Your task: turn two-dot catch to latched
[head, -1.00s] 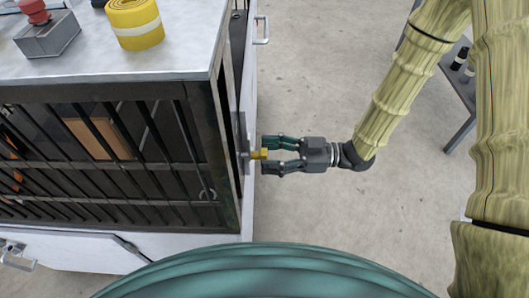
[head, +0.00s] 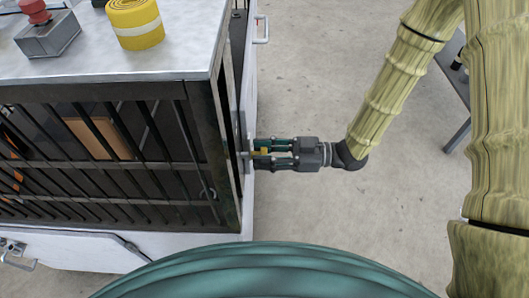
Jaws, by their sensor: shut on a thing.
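A yellow catch (head: 260,152) sticks out from a grey plate (head: 244,140) on the right side of the barred cabinet (head: 230,190). My gripper (head: 264,152) comes in from the right and is shut on this catch, one green finger on each side of it. The fingers partly cover the catch. No dots on it can be made out, and I cannot tell whether it stands latched.
The cabinet's grey top (head: 180,55) bears a yellow rolled strap (head: 135,22) and a grey box with a red button (head: 48,36). A metal handle (head: 262,29) juts out farther back on the side. The floor (head: 310,90) to the right is clear up to a dark table (head: 457,100).

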